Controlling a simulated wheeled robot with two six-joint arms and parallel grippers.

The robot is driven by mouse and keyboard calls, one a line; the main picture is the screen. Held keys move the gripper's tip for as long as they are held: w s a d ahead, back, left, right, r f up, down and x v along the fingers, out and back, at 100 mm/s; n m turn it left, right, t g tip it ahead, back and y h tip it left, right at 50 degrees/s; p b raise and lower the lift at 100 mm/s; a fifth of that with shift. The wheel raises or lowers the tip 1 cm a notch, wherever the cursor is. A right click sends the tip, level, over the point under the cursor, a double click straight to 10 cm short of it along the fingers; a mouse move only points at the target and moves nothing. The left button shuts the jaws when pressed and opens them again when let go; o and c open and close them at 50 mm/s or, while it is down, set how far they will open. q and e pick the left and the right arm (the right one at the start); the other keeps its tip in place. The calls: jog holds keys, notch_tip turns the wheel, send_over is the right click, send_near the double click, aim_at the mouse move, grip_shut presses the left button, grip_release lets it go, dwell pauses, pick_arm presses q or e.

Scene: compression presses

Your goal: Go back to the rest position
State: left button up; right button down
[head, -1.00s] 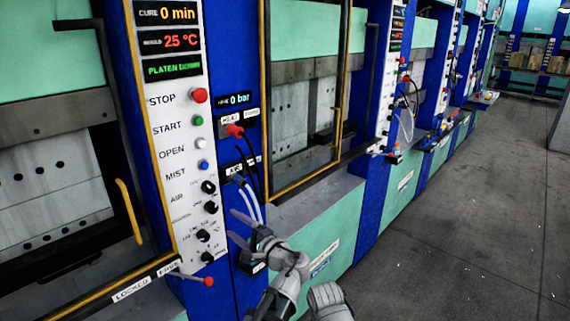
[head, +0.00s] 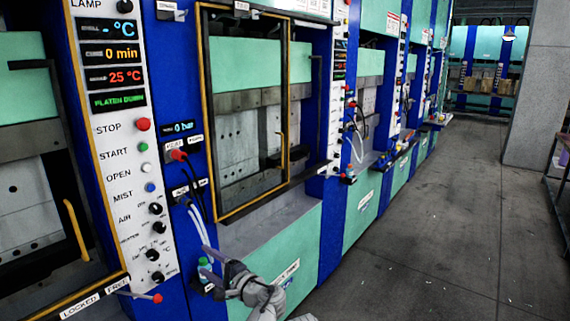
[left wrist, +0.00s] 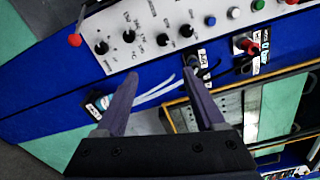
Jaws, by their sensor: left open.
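My left gripper (head: 201,258) is open and empty in front of the blue post of the near press, below the control panel (head: 128,175). In the left wrist view its two fingers (left wrist: 160,73) are spread apart with nothing between the tips. White hoses (head: 198,222) hang from the AIR connector close above and behind the fingers. They also show behind the fingers in the left wrist view (left wrist: 157,92). My right gripper cannot be made out in these views.
A small bottle (head: 205,265) stands behind the left fingers. A red-knobbed lever (head: 157,298) sticks out below the panel. A yellow-framed press door (head: 240,120) stands to the right of the panel. More presses line the aisle. The grey floor (head: 420,240) at the right is clear.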

pick_arm(q)
jog(key=s+a+f+n+g+h, duration=0.2)
jog(key=s+f+n+g+h, duration=0.25)
jog(key=f, duration=0.45)
jog(key=s+a+f+n+g+h, duration=0.2)
jog(key=s+f+n+g+h, duration=0.15)
jog(key=s+f, duration=0.4)
jog(key=s+d+f+g+h, duration=0.1)
jog(key=s+d, duration=0.3)
jog(key=d, duration=0.5)
jog(key=s+d+f+m+g+h, duration=0.1)
jog(key=s+d+f+h, duration=0.3)
jog(key=d, duration=0.5)
jog(key=shift+s+g, duration=0.5)
jog(key=shift+s, duration=0.25)
